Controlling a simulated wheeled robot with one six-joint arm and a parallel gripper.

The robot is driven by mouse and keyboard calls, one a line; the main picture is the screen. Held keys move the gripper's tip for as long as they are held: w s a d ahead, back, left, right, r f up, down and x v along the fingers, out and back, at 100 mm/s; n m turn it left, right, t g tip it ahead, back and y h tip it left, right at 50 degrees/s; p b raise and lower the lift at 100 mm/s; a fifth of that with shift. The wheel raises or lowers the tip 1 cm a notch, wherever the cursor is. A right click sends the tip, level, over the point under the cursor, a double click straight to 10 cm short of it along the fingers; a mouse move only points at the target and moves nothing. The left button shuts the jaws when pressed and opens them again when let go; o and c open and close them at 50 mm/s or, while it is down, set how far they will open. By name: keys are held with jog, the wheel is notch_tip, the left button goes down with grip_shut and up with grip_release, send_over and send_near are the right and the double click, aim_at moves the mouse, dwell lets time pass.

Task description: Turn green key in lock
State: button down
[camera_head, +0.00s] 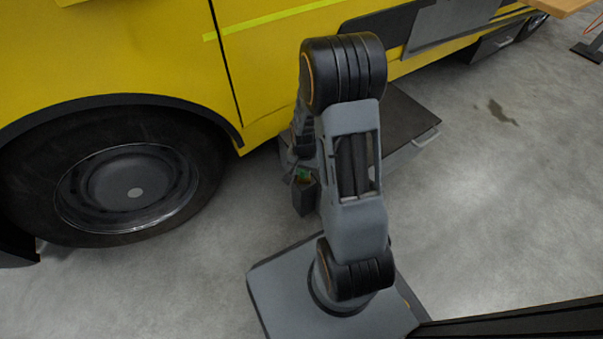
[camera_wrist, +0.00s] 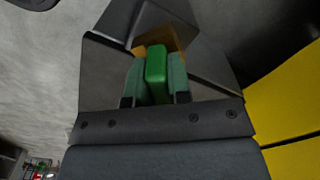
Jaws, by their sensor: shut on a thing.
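The green key (camera_wrist: 156,72) is between the two finger pads of my gripper (camera_wrist: 157,86) in the wrist view, and the fingers are shut on it. The fingers and key hide any keyhole, so I cannot tell how deep the key sits. In the head view a small green patch (camera_head: 303,175) shows beside my arm, low by the vehicle; my arm hides most of the gripper there.
A yellow vehicle (camera_head: 270,50) with a large black wheel (camera_head: 135,190) stands behind and left of my arm. A dark low step or drawer unit (camera_head: 405,120) sits beside it, behind my arm. Open concrete floor (camera_head: 510,200) lies to the right.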

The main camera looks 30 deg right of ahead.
jog(key=shift+m, duration=0.3)
jog(key=m+p, duration=0.1)
jog(key=m, duration=0.8)
jog(key=shift+m, duration=0.3)
jog(key=c, duration=1)
grip_release()
notch_tip(320, 180, up, 14)
jog(key=p, duration=0.6)
jog(key=shift+f, duration=0.1)
